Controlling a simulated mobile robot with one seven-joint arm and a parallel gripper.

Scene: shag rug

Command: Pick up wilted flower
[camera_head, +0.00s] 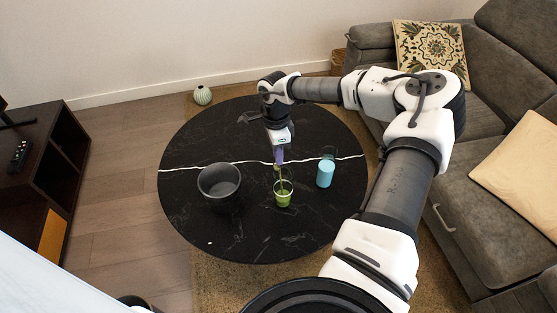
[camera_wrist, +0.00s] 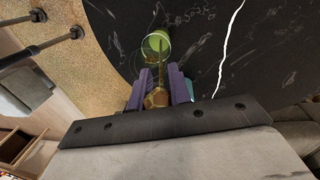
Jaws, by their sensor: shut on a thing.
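My gripper (camera_head: 279,157) points down over the round black table, above a green cup (camera_head: 283,198). In the wrist view its two purple fingers (camera_wrist: 158,78) are shut on the wilted flower (camera_wrist: 157,99), a brownish head with a thin stem. The stem runs from between the fingers toward the green cup, which also shows in the wrist view (camera_wrist: 156,42). The stem's lower end appears to be at or inside the cup's mouth; I cannot tell whether it is clear of the cup. In the head view the flower is small and mostly hidden by the fingers.
On the black table (camera_head: 240,240), a dark bowl (camera_head: 219,185) stands left of the cup and a light blue cylinder (camera_head: 319,174) stands to the right. A ribbed vase (camera_head: 202,95) is on the floor behind. A grey sofa (camera_head: 465,190) borders the right side.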

